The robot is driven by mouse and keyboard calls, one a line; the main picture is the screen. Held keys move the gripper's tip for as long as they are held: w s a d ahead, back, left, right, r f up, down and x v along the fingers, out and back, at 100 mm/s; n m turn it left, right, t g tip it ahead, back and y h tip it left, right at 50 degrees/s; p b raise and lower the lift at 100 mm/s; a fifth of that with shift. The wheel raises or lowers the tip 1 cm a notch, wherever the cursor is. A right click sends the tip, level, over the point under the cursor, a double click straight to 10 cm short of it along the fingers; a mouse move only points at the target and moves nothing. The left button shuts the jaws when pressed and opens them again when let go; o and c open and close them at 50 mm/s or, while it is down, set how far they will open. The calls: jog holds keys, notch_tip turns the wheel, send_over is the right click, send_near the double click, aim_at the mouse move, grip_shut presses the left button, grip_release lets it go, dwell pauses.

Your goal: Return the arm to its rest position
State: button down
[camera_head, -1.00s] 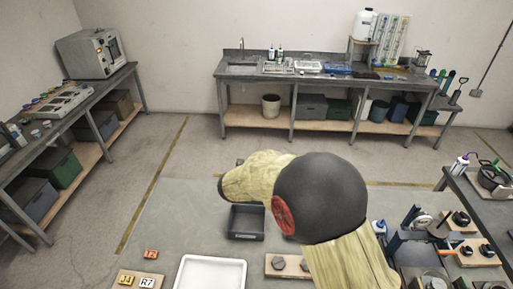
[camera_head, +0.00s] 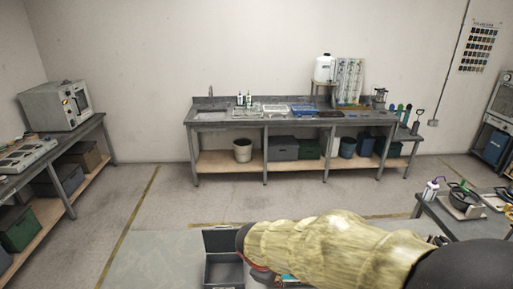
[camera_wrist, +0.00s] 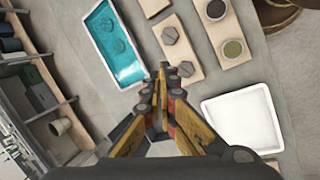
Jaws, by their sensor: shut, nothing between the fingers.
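My gripper (camera_wrist: 161,92) shows in the wrist view with its yellow and black fingers together and nothing between them. It hangs above the grey table surface. In the head view my arm, in a pale yellow sleeve, reaches across the lower right, and my gripper is hidden there.
Below in the wrist view are a teal tray (camera_wrist: 131,72), a white tray (camera_wrist: 243,121) and wooden boards with dark pieces (camera_wrist: 178,45). A dark open bin (camera_head: 223,269) stands left of my arm. A long bench (camera_head: 295,118) runs along the back wall. Floor between is clear.

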jog(key=s+d+m+t+y+b, duration=0.1)
jog(key=s+d+m+b, duration=0.5)
jog(key=s, duration=0.3)
jog(key=s+d+r+m+t+y+b, duration=0.1)
jog(key=s+d+m+b, duration=0.6)
jog(key=s+b, duration=0.1)
jog(key=shift+s+t+y, duration=0.3)
jog(key=shift+s+y, duration=0.1)
jog(key=shift+s, duration=0.2)
jog(key=shift+a, duration=0.1)
